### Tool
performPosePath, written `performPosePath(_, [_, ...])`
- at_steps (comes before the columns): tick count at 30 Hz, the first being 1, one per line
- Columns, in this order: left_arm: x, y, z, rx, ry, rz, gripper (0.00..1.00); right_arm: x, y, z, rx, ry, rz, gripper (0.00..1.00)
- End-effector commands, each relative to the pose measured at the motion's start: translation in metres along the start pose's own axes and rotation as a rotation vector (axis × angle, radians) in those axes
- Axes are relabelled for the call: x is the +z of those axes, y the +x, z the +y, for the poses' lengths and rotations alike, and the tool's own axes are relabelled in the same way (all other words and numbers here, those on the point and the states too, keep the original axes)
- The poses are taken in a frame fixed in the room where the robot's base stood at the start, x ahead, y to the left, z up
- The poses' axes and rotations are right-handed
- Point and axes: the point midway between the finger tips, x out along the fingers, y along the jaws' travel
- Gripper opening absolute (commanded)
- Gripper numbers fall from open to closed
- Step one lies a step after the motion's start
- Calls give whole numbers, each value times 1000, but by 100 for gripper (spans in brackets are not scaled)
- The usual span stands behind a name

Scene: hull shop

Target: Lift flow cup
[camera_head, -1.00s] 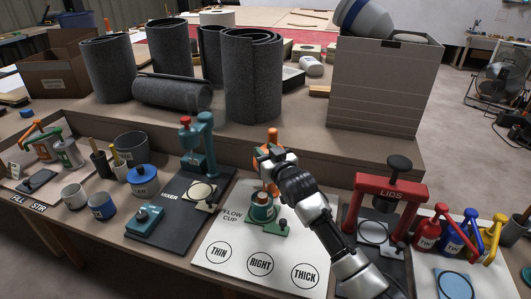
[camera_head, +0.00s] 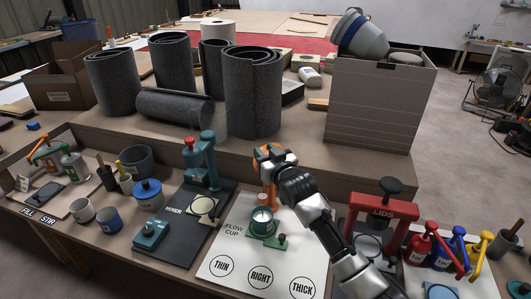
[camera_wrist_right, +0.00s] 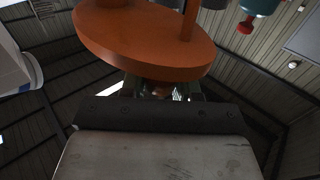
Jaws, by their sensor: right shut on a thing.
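My right gripper (camera_head: 272,168) is above the flow cup station, its arm coming in from the lower right. It is shut on an orange piece, which I take to be the flow cup (camera_head: 261,155). In the right wrist view the orange piece (camera_wrist_right: 150,40) has a broad round disc and upright posts, close in front of the jaws. The gripper hides much of it in the head view. Below it a round teal cup (camera_head: 261,222) with a pale inside stands on a white mat (camera_head: 225,248) marked FLOW CUP. My left gripper is not in view.
The mat has circles marked THIN, RIGHT and THICK. A teal mixer (camera_head: 200,165) stands to the left, a red LIDS press (camera_head: 384,210) to the right. Red, blue and yellow cans stand farther right. A raised shelf with dark rolls (camera_head: 253,95) lies behind.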

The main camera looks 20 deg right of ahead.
Motion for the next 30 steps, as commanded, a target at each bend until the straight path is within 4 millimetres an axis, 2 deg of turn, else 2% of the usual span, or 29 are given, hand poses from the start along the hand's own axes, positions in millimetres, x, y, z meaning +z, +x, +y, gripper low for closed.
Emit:
performPosePath(1, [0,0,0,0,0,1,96,-7,1,1,1,0,14,0])
performPosePath(6, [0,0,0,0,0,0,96,-8,1,1,1,0,18,0])
performPosePath(7, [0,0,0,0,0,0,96,-8,1,1,1,0,18,33])
performPosePath(11, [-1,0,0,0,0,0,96,-7,1,1,1,0,16,53])
performPosePath(22, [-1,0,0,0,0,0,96,-4,-4,1,1,0,9,54])
performPosePath(26, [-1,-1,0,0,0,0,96,-3,-20,0,0,0,10,54])
performPosePath(30, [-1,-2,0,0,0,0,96,-2,-47,1,1,0,9,54])
